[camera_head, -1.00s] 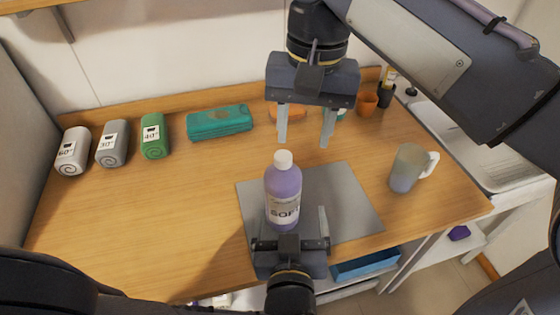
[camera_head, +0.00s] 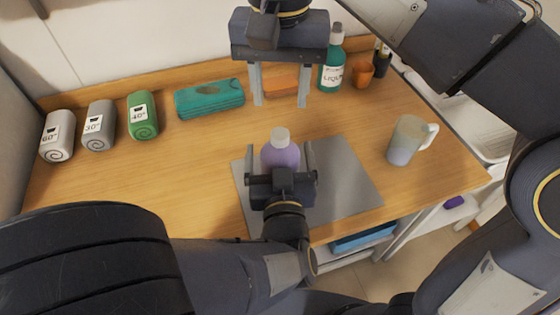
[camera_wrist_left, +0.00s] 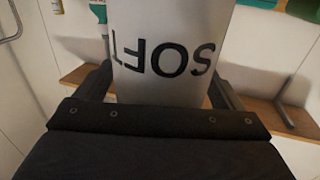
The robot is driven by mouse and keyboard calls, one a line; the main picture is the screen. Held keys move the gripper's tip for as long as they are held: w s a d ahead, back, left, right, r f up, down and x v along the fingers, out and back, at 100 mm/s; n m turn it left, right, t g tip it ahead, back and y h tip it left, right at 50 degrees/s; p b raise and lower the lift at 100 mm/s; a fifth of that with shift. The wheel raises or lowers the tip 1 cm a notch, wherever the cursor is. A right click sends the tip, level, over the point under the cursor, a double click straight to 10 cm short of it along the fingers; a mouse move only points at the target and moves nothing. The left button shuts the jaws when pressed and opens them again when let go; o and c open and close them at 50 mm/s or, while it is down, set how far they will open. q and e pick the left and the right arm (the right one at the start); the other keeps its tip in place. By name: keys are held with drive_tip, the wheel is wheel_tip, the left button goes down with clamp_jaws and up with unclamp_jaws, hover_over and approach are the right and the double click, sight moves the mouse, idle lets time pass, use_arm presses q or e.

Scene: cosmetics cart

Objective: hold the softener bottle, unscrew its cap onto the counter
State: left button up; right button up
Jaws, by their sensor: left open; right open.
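In the left wrist view the bottle's "SOFT" label (camera_wrist_left: 165,55) is close between the fingers, upside down. My right gripper (camera_head: 280,98) is open and empty, pointing down, and appears above and behind the cap, apart from it.
A teal bottle (camera_head: 331,65) and an orange cup (camera_head: 362,73) stand at the back right. A frosted mug (camera_head: 406,141) is right of the mat.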

sight(280, 133)
use_arm(q)
drive_tip(key=c, duration=1.7)
drive_tip(key=shift+c, duration=1.1)
clamp_jaws()
use_arm(e)
drive_tip(key=m, duration=0.4)
drive_tip(key=shift+f, duration=0.15)
drive_tip(key=m, duration=0.4)
drive_tip(key=shift+m, duration=0.3)
drive_tip(key=shift+f, duration=3.85)
